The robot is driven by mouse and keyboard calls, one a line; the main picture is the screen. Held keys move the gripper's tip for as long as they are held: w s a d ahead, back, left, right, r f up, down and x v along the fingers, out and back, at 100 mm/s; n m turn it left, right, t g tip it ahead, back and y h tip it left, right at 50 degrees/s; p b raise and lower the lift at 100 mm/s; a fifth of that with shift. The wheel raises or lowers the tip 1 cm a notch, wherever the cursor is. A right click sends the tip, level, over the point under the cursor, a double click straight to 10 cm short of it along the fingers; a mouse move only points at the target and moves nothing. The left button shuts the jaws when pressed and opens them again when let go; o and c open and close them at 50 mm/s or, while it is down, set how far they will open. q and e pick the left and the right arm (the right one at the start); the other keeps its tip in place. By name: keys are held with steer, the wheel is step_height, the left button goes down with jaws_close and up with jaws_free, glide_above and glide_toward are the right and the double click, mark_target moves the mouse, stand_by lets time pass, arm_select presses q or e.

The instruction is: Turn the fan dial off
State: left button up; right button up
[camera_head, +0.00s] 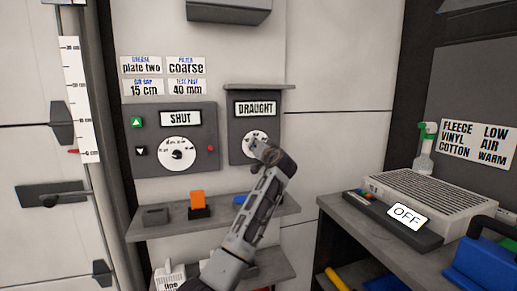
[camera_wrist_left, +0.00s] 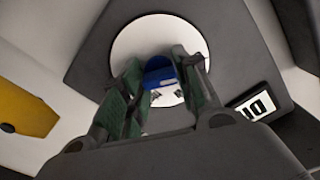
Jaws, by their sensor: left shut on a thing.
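A grey wall panel (camera_head: 240,123) with a DRAUGHT sign (camera_head: 255,108) carries a round white dial (camera_head: 248,143), partly hidden behind my left gripper (camera_head: 264,150). In the left wrist view, the white dial face (camera_wrist_left: 132,47) has a blue knob (camera_wrist_left: 160,74) at its front. My left gripper (camera_wrist_left: 161,88) is shut on this knob, with a green-padded finger on each side. The marks on the dial face near the knob are too small to read. My right gripper is not in view.
Left of it, a SHUT panel (camera_head: 195,150) has another white dial (camera_head: 177,153). Below is a shelf (camera_head: 165,229) with an orange block (camera_head: 198,198). At right, a bench (camera_head: 345,211) holds a ribbed grey unit (camera_head: 430,195) with an OFF display (camera_head: 407,215).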

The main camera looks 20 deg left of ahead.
arm_select(q)
steer(key=shift+f, duration=0.3)
steer(key=o, duration=0.9)
steer(key=shift+o, duration=0.6)
steer(key=shift+r, duration=0.2)
steer(key=shift+s+d, duration=0.1)
steer(key=v, duration=1.1)
steer(key=shift+s+d, duration=0.25)
